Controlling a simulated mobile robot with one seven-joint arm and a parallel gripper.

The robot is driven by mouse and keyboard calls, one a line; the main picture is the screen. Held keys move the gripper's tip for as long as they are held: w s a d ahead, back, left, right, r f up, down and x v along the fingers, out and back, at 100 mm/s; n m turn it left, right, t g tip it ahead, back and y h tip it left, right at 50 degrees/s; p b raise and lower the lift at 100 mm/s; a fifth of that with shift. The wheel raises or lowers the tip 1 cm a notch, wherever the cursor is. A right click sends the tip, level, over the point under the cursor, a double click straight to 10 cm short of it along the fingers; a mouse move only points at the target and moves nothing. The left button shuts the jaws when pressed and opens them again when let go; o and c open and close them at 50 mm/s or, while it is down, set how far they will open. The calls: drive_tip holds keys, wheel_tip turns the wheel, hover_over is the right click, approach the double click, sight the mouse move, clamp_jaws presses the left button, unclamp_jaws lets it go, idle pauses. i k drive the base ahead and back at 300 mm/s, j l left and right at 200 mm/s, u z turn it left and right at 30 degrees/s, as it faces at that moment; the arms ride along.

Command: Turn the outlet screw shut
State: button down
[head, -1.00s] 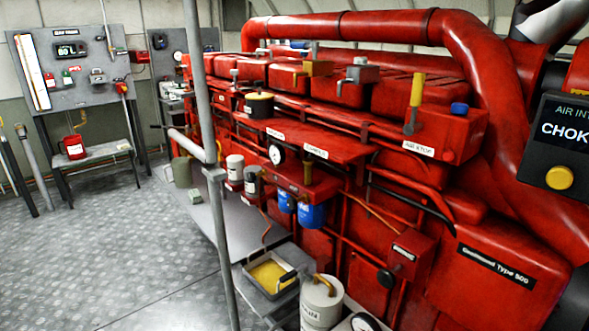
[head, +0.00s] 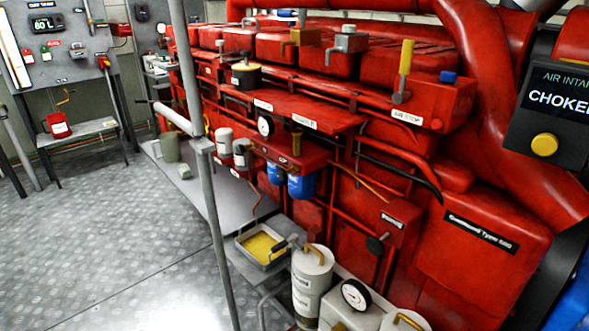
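No part in the head view carries a label I can read as outlet screw, so I cannot tell for certain which one it is. A red filter housing (head: 283,158) on the engine side carries two blue filters, a left one (head: 275,173) and a right one (head: 301,186). A brass upright fitting (head: 297,142) stands on the housing's right part; whether it is a screw, and whether it is open or shut, is too small to tell. My gripper is not in view.
A grey post (head: 207,165) stands in front of the engine. A tray of yellow liquid (head: 262,246), a white canister (head: 311,282) and a round gauge (head: 355,295) stand below the filters. A grey bench (head: 80,136) stands at the left. The floor (head: 110,240) at left is clear.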

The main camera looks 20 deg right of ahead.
sight(281, 174)
drive_tip(key=i+j, duration=0.45)
drive_tip(key=j, duration=0.25)
drive_tip(key=i+j+z, duration=0.1)
drive_tip(key=i+j, duration=0.15)
drive_tip(key=j, duration=0.1)
